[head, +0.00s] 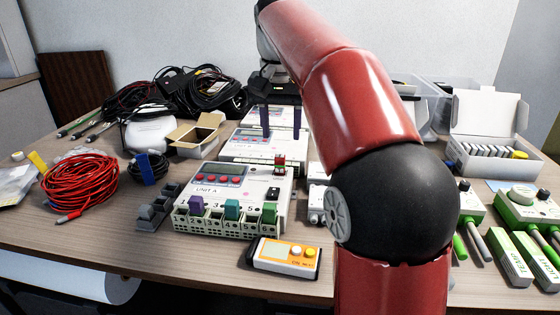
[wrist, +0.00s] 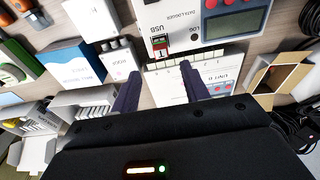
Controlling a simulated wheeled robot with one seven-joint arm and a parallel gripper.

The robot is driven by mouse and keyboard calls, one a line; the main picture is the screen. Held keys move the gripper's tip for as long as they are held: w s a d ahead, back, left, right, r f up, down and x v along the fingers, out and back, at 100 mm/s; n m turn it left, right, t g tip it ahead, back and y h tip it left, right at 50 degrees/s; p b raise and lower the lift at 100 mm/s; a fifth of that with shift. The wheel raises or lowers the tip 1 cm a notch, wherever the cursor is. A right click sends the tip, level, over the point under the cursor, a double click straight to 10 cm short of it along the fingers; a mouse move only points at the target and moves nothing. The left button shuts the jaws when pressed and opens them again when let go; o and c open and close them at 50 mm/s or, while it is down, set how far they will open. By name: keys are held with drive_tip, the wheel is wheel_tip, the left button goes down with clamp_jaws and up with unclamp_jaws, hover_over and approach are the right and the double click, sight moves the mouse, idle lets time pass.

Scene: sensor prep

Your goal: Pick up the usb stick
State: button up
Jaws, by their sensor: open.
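A small red usb stick (head: 280,166) stands at the back right corner of the data logger marked Unit A (head: 225,196). In the wrist view the usb stick (wrist: 161,50) shows beside the printed word USB on the logger (wrist: 215,22); it seems plugged in there. My gripper (head: 281,120) is above and behind the stick, over the second unit. In the wrist view the two dark purple fingers of my gripper (wrist: 159,82) are apart with nothing between them. The stick lies ahead of the gap between the fingertips, apart from them.
Unit B (wrist: 225,78) is under the fingers, behind Unit A. An open cardboard box (head: 194,138) and a coiled red cable (head: 80,181) lie to the left. A handheld meter (head: 284,256) lies in front of Unit A. A white box (head: 490,130) of small items stands right.

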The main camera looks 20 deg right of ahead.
sight(280, 156)
drive_tip(key=f+b, duration=0.1)
drive_tip(key=f, duration=0.6)
drive_tip(key=shift+w+a+f+b, duration=0.1)
drive_tip(key=shift+w+f+b, duration=0.15)
drive_tip(key=shift+b, duration=0.15)
clamp_jaws()
drive_tip(key=shift+r, duration=0.1)
